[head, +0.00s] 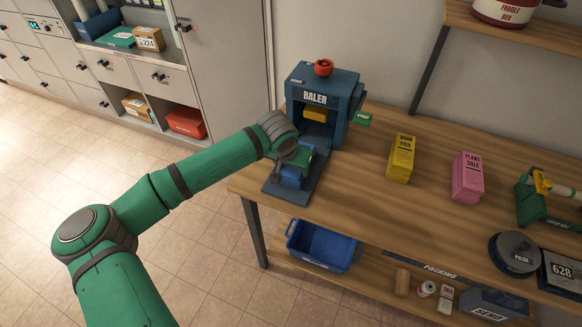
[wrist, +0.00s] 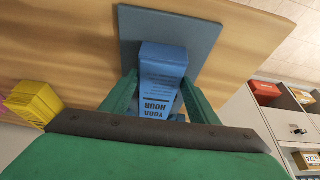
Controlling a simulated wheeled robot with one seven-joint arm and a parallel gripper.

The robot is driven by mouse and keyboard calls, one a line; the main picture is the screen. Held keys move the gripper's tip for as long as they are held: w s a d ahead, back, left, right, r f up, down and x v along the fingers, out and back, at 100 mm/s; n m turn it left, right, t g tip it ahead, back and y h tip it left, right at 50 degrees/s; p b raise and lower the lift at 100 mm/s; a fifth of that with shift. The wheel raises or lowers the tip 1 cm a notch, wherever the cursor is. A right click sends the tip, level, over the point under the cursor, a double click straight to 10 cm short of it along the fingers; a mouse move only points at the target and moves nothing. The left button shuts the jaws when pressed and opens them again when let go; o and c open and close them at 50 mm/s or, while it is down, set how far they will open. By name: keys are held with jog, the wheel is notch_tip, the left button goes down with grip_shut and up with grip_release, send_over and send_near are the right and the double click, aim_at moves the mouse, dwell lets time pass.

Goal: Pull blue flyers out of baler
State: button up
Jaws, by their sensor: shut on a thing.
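The blue baler (head: 313,90) stands on the wooden table, its front opening facing my arm, with a yellow block inside its upper part and a red knob on top. The blue flyers (head: 292,177) are a stack over the baler's flat front plate (head: 277,191). In the wrist view the flyers (wrist: 161,80) carry the words "YOGA HOUR". My gripper (wrist: 155,97) is shut on them, one green finger on each side. In the head view my gripper (head: 296,160) is partly hidden by my wrist. Whether the stack touches the plate I cannot tell.
Yellow flyers (head: 402,158) and pink flyers (head: 467,178) stand on the table right of the baler. A green tape dispenser (head: 545,205) and a round grey item (head: 514,255) lie farther right. A blue bin (head: 322,247) sits on the lower shelf.

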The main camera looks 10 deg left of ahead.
jog(key=shift+s, duration=0.2)
jog(key=o, duration=1.4)
jog(key=shift+r, duration=0.1)
jog(key=v, duration=1)
jog(key=shift+s+a+r, duration=0.1)
jog(key=shift+s+r, duration=0.1)
jog(key=shift+r, duration=0.05)
